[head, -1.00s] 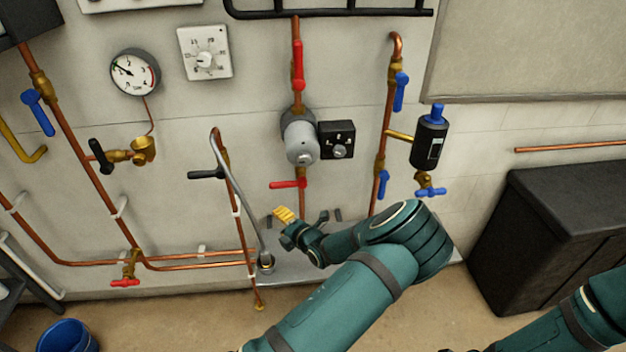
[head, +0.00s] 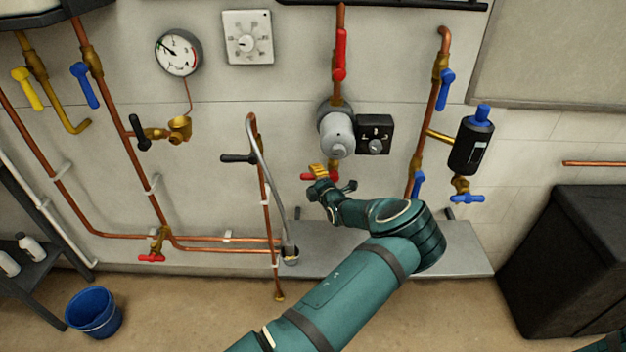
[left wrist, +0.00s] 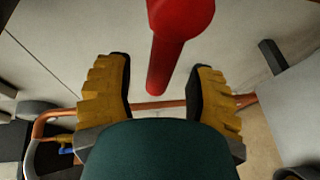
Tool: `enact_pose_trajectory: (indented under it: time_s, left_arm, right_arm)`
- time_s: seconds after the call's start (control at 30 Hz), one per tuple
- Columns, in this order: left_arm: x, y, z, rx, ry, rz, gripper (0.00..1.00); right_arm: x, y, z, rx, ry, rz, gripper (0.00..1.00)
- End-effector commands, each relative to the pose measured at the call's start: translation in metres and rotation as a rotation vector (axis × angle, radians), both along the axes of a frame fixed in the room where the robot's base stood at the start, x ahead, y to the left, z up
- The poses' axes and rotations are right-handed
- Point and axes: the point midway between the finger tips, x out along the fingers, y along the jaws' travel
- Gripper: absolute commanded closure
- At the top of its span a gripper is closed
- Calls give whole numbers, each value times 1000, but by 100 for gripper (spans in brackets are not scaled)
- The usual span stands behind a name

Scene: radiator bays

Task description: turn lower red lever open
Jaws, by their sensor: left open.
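The lower red lever (head: 306,177) sits crosswise on the copper pipe under the grey pump, mostly hidden behind my left gripper (head: 320,175) in the head view. In the left wrist view the red lever (left wrist: 180,40) comes down from the top and lies between the two yellow-padded fingers of my left gripper (left wrist: 163,75). The fingers are open, with a visible gap on each side of the lever. My right gripper is out of view.
An upper red lever (head: 341,55) stands along the same pipe above the pump (head: 336,135). A black-handled tap (head: 238,158) and bent grey spout are to the left. A blue valve lever (head: 418,185) is to the right. A grey shelf (head: 440,262) lies below.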

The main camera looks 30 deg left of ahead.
Motion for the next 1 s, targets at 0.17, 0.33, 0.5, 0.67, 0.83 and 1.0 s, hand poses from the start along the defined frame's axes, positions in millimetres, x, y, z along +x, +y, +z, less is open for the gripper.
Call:
enact_pose_trajectory:
  time_s: [0.17, 0.33, 0.5, 0.67, 0.83, 1.0]
  left_arm:
    - [8, 12, -3, -1, -1, 0, 45]
    - [10, 14, -3, -1, 1, 0, 45]
    - [10, 14, -3, -1, 0, 0, 45]
    - [10, 14, -3, -1, 0, 0, 96]
    - [10, 14, -3, -1, -1, 0, 100]
    - [10, 13, -3, -3, -2, 1, 100]
  right_arm:
    - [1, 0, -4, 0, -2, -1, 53]
    - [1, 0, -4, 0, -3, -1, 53]
    - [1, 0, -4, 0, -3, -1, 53]
    - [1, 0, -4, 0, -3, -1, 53]
    - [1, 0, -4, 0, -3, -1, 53]
    - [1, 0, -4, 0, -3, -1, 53]
